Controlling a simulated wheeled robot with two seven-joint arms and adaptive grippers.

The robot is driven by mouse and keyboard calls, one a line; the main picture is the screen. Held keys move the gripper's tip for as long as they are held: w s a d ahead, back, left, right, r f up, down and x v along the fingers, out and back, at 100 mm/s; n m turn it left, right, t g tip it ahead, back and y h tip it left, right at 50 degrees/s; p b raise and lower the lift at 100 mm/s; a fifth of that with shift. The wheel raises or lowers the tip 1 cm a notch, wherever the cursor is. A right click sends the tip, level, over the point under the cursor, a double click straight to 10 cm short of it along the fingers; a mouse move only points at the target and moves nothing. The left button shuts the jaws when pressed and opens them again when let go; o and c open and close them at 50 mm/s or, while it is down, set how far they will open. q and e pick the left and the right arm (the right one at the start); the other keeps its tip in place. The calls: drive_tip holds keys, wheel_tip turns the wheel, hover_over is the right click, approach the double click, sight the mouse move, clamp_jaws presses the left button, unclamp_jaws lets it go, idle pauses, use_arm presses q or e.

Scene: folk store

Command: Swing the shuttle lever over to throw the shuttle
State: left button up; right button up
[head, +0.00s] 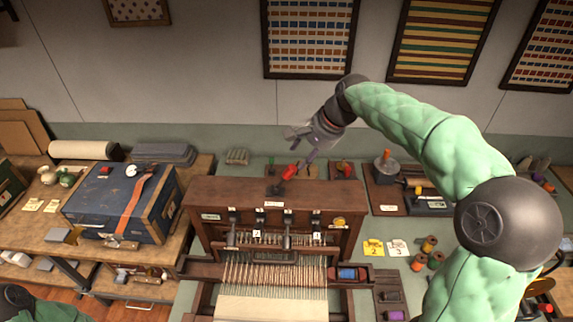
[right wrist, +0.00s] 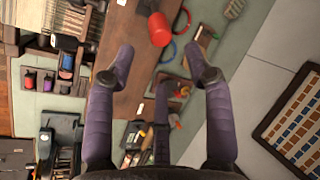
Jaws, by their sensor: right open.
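The shuttle lever (head: 288,173) has a red grip and a dark base on the brown wooden top of the loom (head: 230,195). It leans up to the right. In the right wrist view the red grip (right wrist: 160,30) lies just beyond the fingertips, roughly centred between them. My right gripper (head: 303,147) is open and empty, just above and behind the lever; its spread purple fingers (right wrist: 160,62) do not appear to touch the grip. A blue shuttle-like piece (head: 347,274) sits in a wooden box at the loom's right end. My left gripper is out of view.
A blue case (head: 120,203) stands on the left bench. Yellow and white number cards (head: 385,248) and thread spools (head: 428,243) lie right of the loom. Small trays (head: 343,171) sit behind its top. Framed textiles (head: 310,38) hang on the wall.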

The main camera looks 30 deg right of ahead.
sight(293, 169)
drive_tip(key=x, duration=1)
drive_tip(key=shift+p, duration=0.3)
drive_tip(key=shift+c, duration=0.3)
